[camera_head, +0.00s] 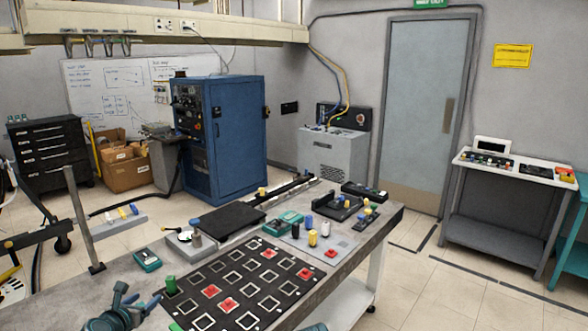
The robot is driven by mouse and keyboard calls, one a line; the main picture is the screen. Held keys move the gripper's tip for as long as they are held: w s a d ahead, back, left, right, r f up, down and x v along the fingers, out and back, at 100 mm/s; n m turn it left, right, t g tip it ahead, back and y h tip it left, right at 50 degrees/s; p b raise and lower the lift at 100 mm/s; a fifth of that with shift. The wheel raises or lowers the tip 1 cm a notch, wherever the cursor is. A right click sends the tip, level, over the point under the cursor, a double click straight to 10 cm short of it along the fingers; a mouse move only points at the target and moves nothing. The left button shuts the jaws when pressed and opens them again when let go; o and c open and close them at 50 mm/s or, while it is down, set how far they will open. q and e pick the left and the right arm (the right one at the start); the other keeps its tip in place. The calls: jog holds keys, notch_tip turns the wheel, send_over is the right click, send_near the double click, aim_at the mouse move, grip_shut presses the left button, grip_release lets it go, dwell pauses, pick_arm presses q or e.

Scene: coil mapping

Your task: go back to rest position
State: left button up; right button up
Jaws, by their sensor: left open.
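My left gripper (138,298) is at the bottom left of the head view, by the near edge of the workbench (345,287). Its blue-grey fingers are spread apart, with nothing seen between them. It is just left of the black board (205,266) with white square outlines. Several red pieces (228,304) sit on that board. A green cylinder (171,284) stands at the board's left corner, close to the gripper. A teal sliver at the bottom edge may be part of my right arm; no right fingertips show.
Yellow, blue and white cylinders (312,237) stand on a grey plate behind the board. A teal meter (147,259) and a grey weight-like block (201,245) are on the bench. A metal post (78,215) rises at the left. Floor is open right of the bench.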

pick_arm(q)
jog(key=s+d+f+m+g+h, duration=0.2)
jog(key=d+f+m+g, duration=0.25)
jog(key=d+m, duration=0.6)
jog(key=s+d+f+m+g+h, duration=0.25)
jog(key=d+f+m, duration=0.4)
jog(key=d, duration=0.65)
jog(key=s+d+f+m+g+y, duration=0.1)
jog(key=s+d+m, duration=0.4)
jog(key=m, duration=0.6)
jog(key=s+d+f+m+g+y+b, duration=0.1)
jog(key=s+d+m+g+y, duration=0.3)
jog(key=s+m, duration=0.5)
jog(key=shift+s+d+f+m+g, duration=0.25)
jog(key=shift+d+f+m+g, duration=0.2)
jog(key=shift+d+m+g, duration=0.5)
jog(key=shift+w+d+t, duration=0.1)
jog(key=shift+t, duration=0.15)
